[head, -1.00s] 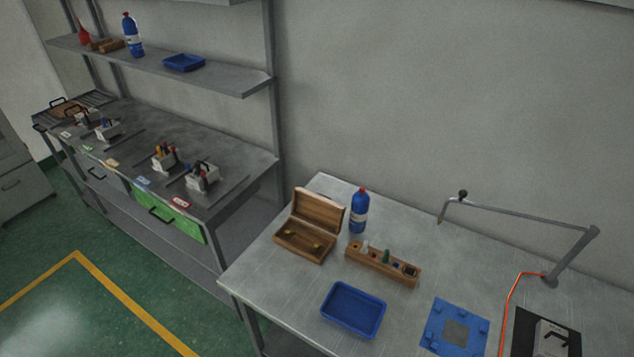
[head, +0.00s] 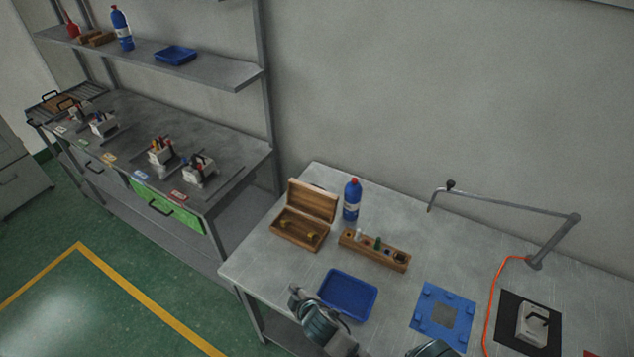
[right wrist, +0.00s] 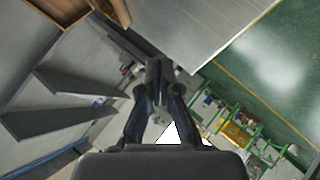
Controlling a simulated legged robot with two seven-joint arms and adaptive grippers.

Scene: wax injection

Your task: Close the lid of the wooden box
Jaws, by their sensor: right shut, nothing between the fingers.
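The wooden box (head: 290,240) stands at the left part of the table, with its lid (head: 312,200) raised open at the back. Yellowish pieces show inside it. My right gripper (head: 297,295) is at the bottom of the head view, in front of the box and near the table's front left edge, apart from the box. In the right wrist view its fingers (right wrist: 157,78) are together and empty. A brown, wood-edged shape shows at the top left there; I cannot tell if it is the box. My left gripper is not in view.
A blue bottle (head: 351,200) stands just right of the lid. A wooden holder block (head: 372,254) sits right of the box. A blue tray (head: 348,293) lies close to my right gripper. A blue fixture plate (head: 425,330) and a jointed metal arm (head: 510,207) are further right.

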